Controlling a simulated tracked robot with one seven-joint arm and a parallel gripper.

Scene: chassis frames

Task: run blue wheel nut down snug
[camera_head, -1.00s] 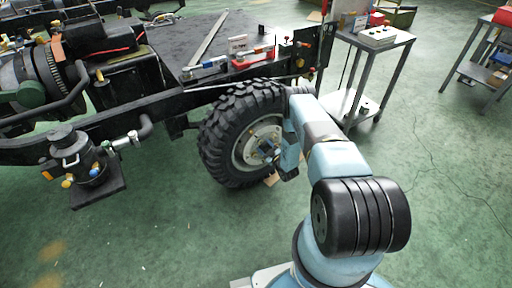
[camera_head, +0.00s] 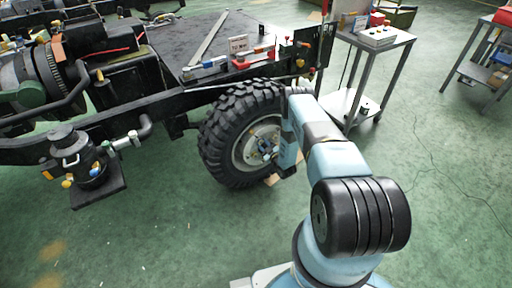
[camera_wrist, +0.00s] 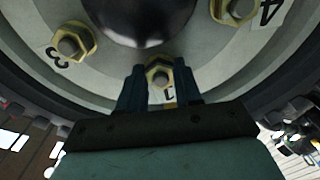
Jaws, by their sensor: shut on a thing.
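The wheel (camera_head: 243,135) is mounted on the truck chassis, with a pale hub (camera_head: 247,157). In the wrist view a hex nut (camera_wrist: 158,73) with a yellowish rim sits on a grey stud low on the hub, above a partly hidden label. It looks yellow rather than blue; I see no clearly blue nut. My gripper (camera_wrist: 159,86) has its dark blue fingers on either side of this nut, shut on it. My gripper also shows at the hub in the head view (camera_head: 268,153), where the nut is too small to make out.
Other yellowish nuts sit beside label 3 (camera_wrist: 74,42) and label 4 (camera_wrist: 235,10). The dark hub centre (camera_wrist: 140,12) bulges above the gripped nut. The chassis rail (camera_head: 150,103) runs to the left. A grey cart (camera_head: 372,45) stands behind the wheel. Green floor is open at right.

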